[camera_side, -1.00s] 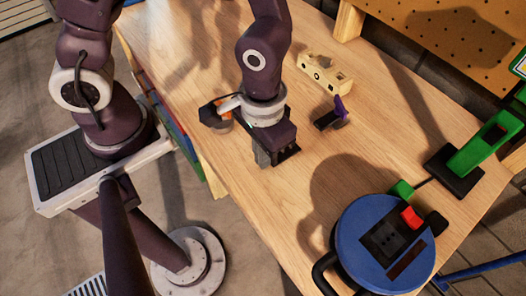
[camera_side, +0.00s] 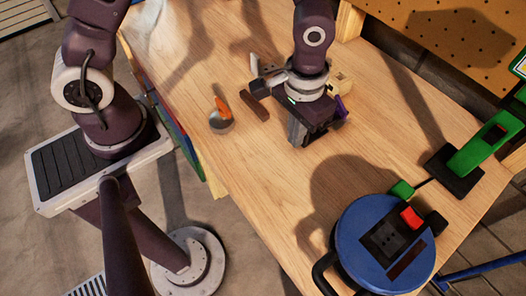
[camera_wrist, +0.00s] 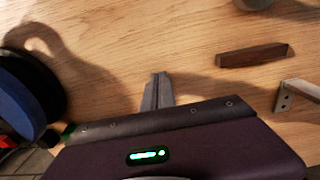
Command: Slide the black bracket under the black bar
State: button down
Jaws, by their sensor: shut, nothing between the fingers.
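My gripper (camera_side: 297,140) is shut and empty, pointing down low over the middle of the bench; its closed grey fingers also show in the wrist view (camera_wrist: 158,82). A dark brown bar (camera_side: 256,105) lies flat on the wood to the left of the gripper, apart from it; it also shows in the wrist view (camera_wrist: 253,55). A small purple piece (camera_side: 342,107) shows just right of the gripper. The black part beside it is mostly hidden behind my gripper. I cannot tell for sure which pieces are the black bracket and the black bar.
An orange-handled grey round tool (camera_side: 221,117) stands left of the bar. A pale block with holes (camera_side: 342,79) is partly behind my gripper. A blue cable reel (camera_side: 383,240) stands at the front right, with a green clamp (camera_side: 485,142) beyond.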

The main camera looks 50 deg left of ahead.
jog(key=s, duration=0.3)
jog(key=shift+s, duration=0.15)
jog(key=shift+s+r, duration=0.35)
jog(key=shift+r, duration=0.35)
notch_tip(320, 180, up, 8)
jog(key=s+a+r+t, duration=0.5)
jog(key=s+a+r, duration=0.5)
jog(key=a+r, duration=0.2)
jog(key=shift+a+t, duration=0.3)
jog(key=shift+a, duration=0.4)
